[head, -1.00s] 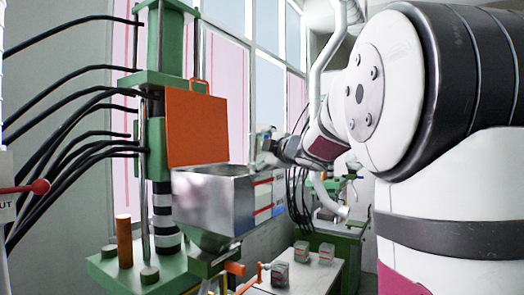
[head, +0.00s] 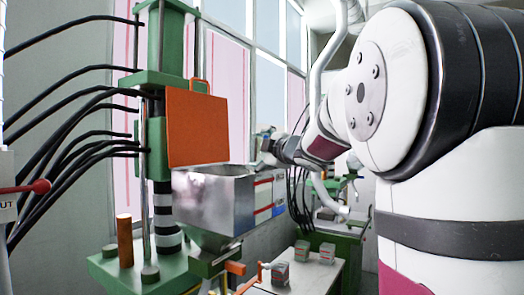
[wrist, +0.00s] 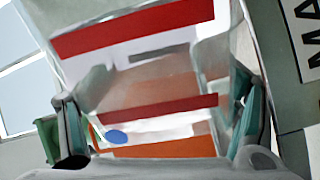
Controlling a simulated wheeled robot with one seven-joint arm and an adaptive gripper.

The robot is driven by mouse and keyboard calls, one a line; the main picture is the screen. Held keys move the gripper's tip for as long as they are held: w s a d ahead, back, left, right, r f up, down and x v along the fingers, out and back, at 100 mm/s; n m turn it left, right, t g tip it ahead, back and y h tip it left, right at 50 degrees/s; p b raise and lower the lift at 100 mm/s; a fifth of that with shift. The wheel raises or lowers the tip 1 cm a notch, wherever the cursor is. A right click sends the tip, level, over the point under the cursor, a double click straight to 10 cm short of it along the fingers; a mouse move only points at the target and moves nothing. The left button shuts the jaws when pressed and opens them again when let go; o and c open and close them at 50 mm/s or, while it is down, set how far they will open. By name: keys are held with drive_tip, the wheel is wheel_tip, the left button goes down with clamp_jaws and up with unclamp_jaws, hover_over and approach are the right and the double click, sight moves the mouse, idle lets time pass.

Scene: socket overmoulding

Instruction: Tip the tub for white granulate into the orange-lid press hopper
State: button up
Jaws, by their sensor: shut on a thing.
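In the wrist view, the tub (wrist: 150,85) fills the space between the fingers, pale and see-through-looking with red bands. My gripper (wrist: 160,120) is shut on it, one finger at each side. What the tub contains cannot be made out. In the head view, my gripper (head: 265,147) is small and far off, just right of and above the rim of the steel hopper (head: 214,205). The orange lid (head: 197,128) stands upright at the back of the open hopper.
The green press (head: 165,50) with black hoses stands left of the hopper. Small grey blocks (head: 302,250) sit on a pale table below. A window wall lies behind.

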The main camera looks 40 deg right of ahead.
drive_tip(key=shift+w+a, duration=0.2)
drive_tip(key=shift+a, duration=0.6)
idle(0.8)
drive_tip(key=shift+a+r+m, duration=0.3)
drive_tip(key=shift+a+r, duration=0.1)
drive_tip(key=shift+r, duration=0.25)
drive_tip(key=shift+c, duration=0.2)
idle(0.6)
drive_tip(key=shift+a+r+n, duration=0.5)
drive_tip(key=shift+r+n, duration=0.2)
drive_tip(key=shift+n, duration=0.1)
idle(1.2)
drive_tip(key=shift+a+r+n, duration=0.1)
drive_tip(key=shift+a+n, duration=0.2)
drive_tip(key=shift+n, duration=0.5)
idle(0.5)
drive_tip(key=m, duration=0.1)
drive_tip(key=m+p, duration=0.1)
drive_tip(key=d+m+p, duration=0.1)
drive_tip(key=shift+s+f, duration=0.15)
drive_tip(key=shift+f, duration=0.1)
